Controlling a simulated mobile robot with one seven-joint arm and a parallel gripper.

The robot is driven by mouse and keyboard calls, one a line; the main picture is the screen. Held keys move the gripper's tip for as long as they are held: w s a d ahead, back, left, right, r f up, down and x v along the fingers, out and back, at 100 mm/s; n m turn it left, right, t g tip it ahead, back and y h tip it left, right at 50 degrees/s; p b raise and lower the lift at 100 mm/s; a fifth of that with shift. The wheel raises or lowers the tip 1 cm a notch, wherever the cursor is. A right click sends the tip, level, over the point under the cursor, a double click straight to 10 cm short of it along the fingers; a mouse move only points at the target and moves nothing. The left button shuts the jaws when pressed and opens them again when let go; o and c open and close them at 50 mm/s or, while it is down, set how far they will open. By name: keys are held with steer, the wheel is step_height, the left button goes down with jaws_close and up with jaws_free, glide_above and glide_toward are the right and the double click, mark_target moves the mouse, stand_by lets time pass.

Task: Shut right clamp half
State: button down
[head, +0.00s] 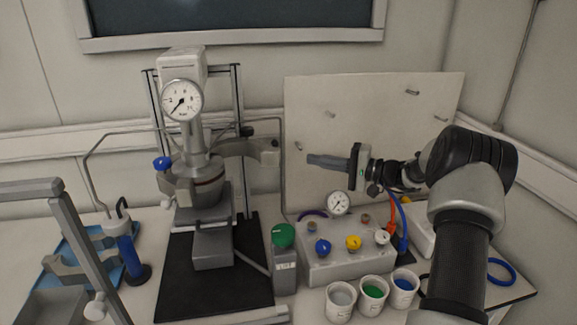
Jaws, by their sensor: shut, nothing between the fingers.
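The pressure reactor stands left of centre, with a round gauge (182,100) on its head and a grey vessel (195,185) below. A grey curved piece, which looks like the right clamp half (252,149), sticks out to the right of the reactor at the height of the flange. It looks swung away from the flange. My gripper (311,159) is to the right of this piece, its fingers together and pointing left. The fingers are empty. A small gap shows between the fingertips and the clamp's outer end; the depth between them is hard to tell.
A valve box (350,262) with coloured knobs and a small gauge stands below my arm. Several cups (341,298) stand in front of it. A pale upright panel (375,110) with pegs is behind my gripper. A blue tray (62,262) is at left.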

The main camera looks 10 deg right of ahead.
steer(key=w+a+p, duration=0.1)
steer(key=w+a, duration=0.2)
steer(key=a, duration=0.4)
steer(key=shift+a+f+t+p, duration=0.35)
steer(key=shift+a+f+t, duration=0.05)
steer(key=shift+s+f+m, duration=0.1)
steer(key=shift+s+m, duration=0.05)
steer(key=shift+m, duration=0.15)
